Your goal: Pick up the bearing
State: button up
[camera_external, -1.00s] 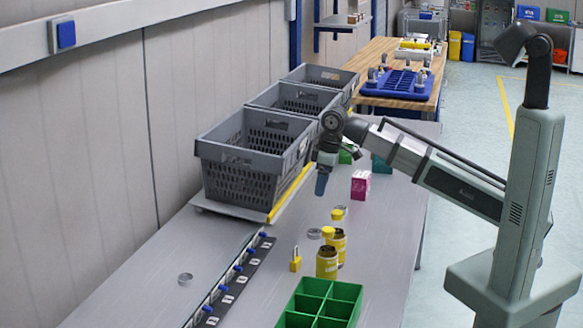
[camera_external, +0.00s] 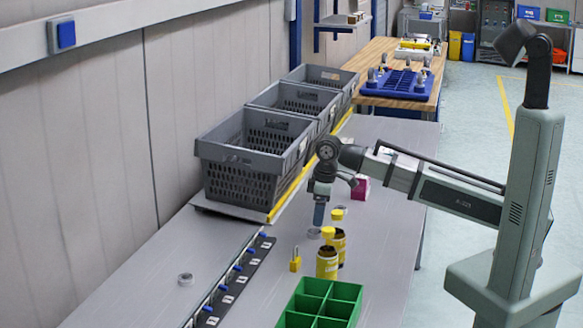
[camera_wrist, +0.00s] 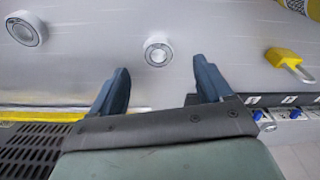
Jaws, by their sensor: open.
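A small grey metal bearing (camera_wrist: 158,50), ring-shaped with a dark centre, lies flat on the grey table in the wrist view, just beyond the gap between my fingertips. A second similar round grey piece (camera_wrist: 26,29) lies to its left. My gripper (camera_wrist: 161,68) is open and empty, with its two dark blue fingers apart. In the external view my gripper (camera_external: 319,215) points down above the table. A grey ring (camera_external: 314,233) shows just below its tips there. Another grey ring (camera_external: 185,279) lies apart at the left front. Nothing is between the fingers.
A yellow padlock (camera_external: 295,260) and brown bottles with yellow labels (camera_external: 327,264) stand close in front of my gripper. A green divided tray (camera_external: 343,292) is at the front. Grey crates (camera_external: 240,172) stand along the wall. A strip with blue pieces (camera_external: 229,285) lies at the left.

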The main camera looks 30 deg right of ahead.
aim_at(315, 231)
jog(key=shift+w+a+f, duration=0.1)
jog(key=shift+w+f, duration=0.05)
jog(key=shift+f, duration=0.8)
jog(key=shift+w+a+f, duration=0.1)
jog(key=shift+a+f, duration=0.05)
jog(key=shift+f, duration=0.8)
jog(key=shift+w+a+f, duration=0.1)
jog(key=shift+w+f, duration=0.05)
jog(key=shift+f, duration=0.8)
jog(key=shift+c, duration=0.4)
jog(key=c, duration=1.1)
jog(key=shift+r, duration=0.2)
